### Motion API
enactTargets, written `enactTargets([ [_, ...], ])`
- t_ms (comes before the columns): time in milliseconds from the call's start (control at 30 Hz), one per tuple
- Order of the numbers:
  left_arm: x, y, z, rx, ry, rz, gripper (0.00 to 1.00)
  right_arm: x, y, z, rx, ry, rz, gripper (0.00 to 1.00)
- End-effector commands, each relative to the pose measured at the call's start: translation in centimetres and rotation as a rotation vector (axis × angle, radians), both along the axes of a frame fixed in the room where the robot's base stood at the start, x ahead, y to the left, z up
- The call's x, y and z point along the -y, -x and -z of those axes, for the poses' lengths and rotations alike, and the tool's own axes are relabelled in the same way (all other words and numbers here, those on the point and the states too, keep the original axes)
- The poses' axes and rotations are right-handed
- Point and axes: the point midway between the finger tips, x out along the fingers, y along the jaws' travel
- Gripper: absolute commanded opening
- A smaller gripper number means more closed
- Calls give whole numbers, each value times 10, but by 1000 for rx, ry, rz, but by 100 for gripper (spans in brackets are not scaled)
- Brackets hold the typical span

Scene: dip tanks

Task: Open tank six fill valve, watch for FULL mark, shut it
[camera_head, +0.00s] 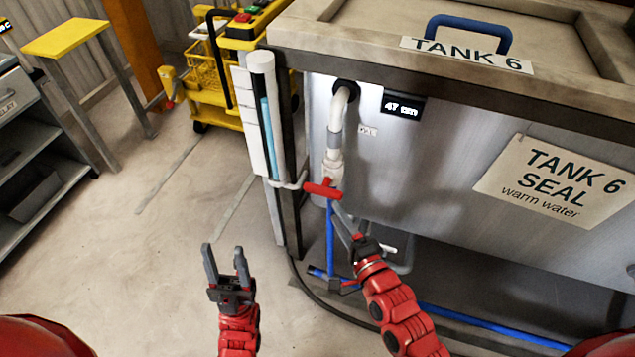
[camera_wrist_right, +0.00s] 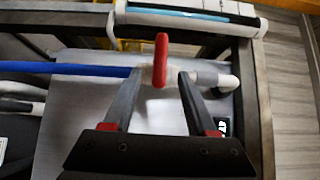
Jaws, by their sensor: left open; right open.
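Tank six (camera_head: 440,150) stands at the right with "TANK 6" and "TANK 6 SEAL warm water" signs. A red valve handle (camera_head: 323,190) sits on the pipe at its left front, and shows between my right fingers in the right wrist view (camera_wrist_right: 160,62). My right gripper (camera_head: 346,222) is open at the handle; I cannot tell whether it touches. My left gripper (camera_head: 226,262) is open and empty over the floor. A sight gauge (camera_head: 267,115) at the tank's corner shows a blue column (camera_head: 268,140). A small display (camera_head: 402,107) reads about "47 mm".
A blue hose (camera_head: 470,322) and a dark cable run low beneath the tank. A yellow cart (camera_head: 205,75), a yellow-topped stand (camera_head: 65,38) and a grey shelf unit (camera_head: 35,140) stand at the left. The floor between is clear.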

Motion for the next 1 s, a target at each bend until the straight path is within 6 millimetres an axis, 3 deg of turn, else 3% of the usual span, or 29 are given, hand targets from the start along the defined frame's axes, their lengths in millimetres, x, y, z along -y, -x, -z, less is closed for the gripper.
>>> enactTargets([
  [300, 0, 0, -1, 0, 0, 0, 50, -33, -64, -1, 2, 1, -1, 57],
  [500, 0, 0, -1, 0, 0, 0, 50, -46, -91, 0, 1, 2, 0, 57],
  [700, 0, 0, -1, 0, 0, 0, 50, -52, -102, -2, 4, -1, 1, 57],
  [967, 0, 0, -1, 0, 0, 0, 50, -52, -103, -1, 4, 0, 1, 57],
  [1000, 0, 0, -1, 0, 0, 0, 50, -52, -103, -1, 4, 0, 1, 52],
])
